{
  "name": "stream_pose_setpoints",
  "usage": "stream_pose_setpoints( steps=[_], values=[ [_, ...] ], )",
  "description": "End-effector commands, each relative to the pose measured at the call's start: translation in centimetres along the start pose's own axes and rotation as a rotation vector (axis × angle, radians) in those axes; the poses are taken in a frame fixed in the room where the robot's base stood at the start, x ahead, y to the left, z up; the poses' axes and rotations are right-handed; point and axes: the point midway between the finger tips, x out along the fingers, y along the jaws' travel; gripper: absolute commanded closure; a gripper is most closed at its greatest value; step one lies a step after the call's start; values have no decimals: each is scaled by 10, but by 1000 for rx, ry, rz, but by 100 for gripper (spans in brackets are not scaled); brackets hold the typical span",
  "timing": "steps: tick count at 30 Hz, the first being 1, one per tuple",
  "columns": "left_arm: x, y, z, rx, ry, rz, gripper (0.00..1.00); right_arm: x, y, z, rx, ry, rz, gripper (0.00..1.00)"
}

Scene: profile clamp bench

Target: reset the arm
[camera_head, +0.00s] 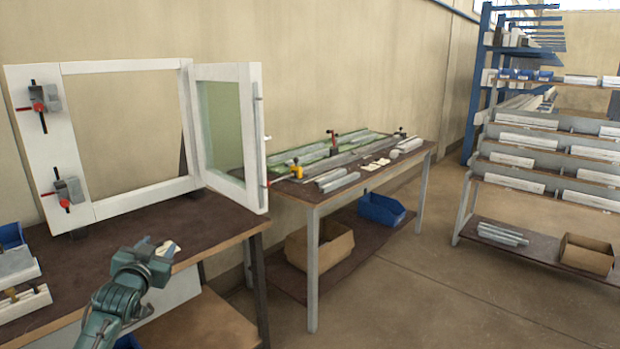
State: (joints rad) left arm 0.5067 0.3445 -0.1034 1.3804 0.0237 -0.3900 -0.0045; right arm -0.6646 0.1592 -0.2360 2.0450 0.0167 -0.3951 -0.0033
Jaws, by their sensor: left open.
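My left arm comes in from the lower left in the head view. Its gripper (158,250) is over the front part of the brown workbench (185,222), pointing away from me. The gripper is open, and I see nothing held in it. The fingers are small and partly hidden by the wrist. Small pale pieces show just beyond the fingertips; I cannot tell how far below them they lie. My right gripper is not in view.
A white frame (128,66) with red-handled clamps (40,106) and an open glazed sash (228,135) stands on the workbench. A second table (412,160) holds metal profiles. Shelving (540,160) stands at the right. The floor (400,290) between is clear.

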Motion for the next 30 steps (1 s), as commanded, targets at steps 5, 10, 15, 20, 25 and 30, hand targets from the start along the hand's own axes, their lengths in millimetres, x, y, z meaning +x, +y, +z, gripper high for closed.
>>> stream_pose_setpoints(
  steps=[5,10,15,20,25,30],
  values=[
    [-42,60,65,1,-78,94,54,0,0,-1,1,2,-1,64],
    [-105,120,124,-19,-157,195,54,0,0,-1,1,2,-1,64],
    [-202,183,178,-75,-260,313,54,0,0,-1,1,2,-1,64],
    [-299,225,204,-149,-359,399,54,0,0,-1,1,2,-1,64],
    [-363,243,209,-210,-429,443,54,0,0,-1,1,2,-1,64],
    [-385,248,209,-232,-454,456,54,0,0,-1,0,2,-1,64]
  ],
)
